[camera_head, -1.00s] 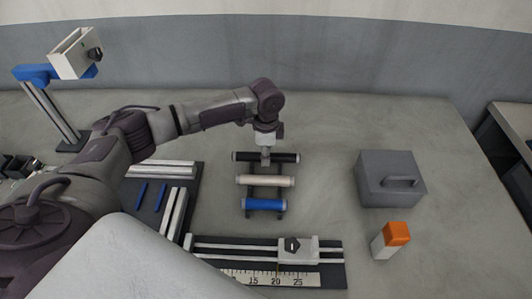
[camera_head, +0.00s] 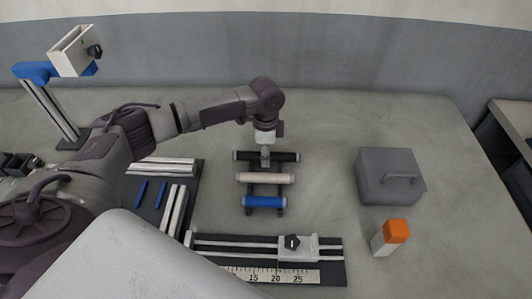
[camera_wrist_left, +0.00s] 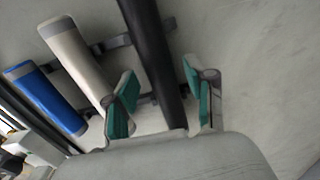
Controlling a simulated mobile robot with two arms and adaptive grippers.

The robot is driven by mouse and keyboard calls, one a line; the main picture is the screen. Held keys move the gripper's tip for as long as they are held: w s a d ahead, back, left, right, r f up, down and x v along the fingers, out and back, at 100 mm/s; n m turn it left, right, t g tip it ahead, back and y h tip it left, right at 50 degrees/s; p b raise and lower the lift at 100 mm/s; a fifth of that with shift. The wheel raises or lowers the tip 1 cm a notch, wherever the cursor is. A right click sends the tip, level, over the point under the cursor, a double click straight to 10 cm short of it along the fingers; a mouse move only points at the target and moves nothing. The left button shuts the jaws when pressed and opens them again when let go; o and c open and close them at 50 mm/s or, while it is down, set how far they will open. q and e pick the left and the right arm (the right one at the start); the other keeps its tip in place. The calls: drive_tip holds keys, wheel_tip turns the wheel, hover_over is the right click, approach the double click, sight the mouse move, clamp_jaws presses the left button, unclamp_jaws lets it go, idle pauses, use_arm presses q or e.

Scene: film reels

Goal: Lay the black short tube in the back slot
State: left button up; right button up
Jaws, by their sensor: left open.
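The black tube (camera_head: 286,157) lies across the back of a small dark rack (camera_head: 264,189), behind a white tube (camera_head: 265,178) and a blue tube (camera_head: 264,202). My left gripper (camera_head: 265,159) is directly over the black tube. In the left wrist view its two green-padded fingers (camera_wrist_left: 160,98) are open, one on each side of the black tube (camera_wrist_left: 150,45), with a gap visible. The white tube (camera_wrist_left: 75,60) and blue tube (camera_wrist_left: 45,97) lie to the left there. My right gripper is not in view.
A ruler rail with slider (camera_head: 265,258) lies in front. Slotted rails (camera_head: 165,168) lie left of the rack. The table behind the rack is clear.

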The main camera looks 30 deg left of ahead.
use_arm(q)
wheel_tip(320, 180, up, 12)
drive_tip(key=b, duration=0.1)
drive_tip(key=shift+b, duration=0.35)
drive_tip(key=shift+f, duration=0.15)
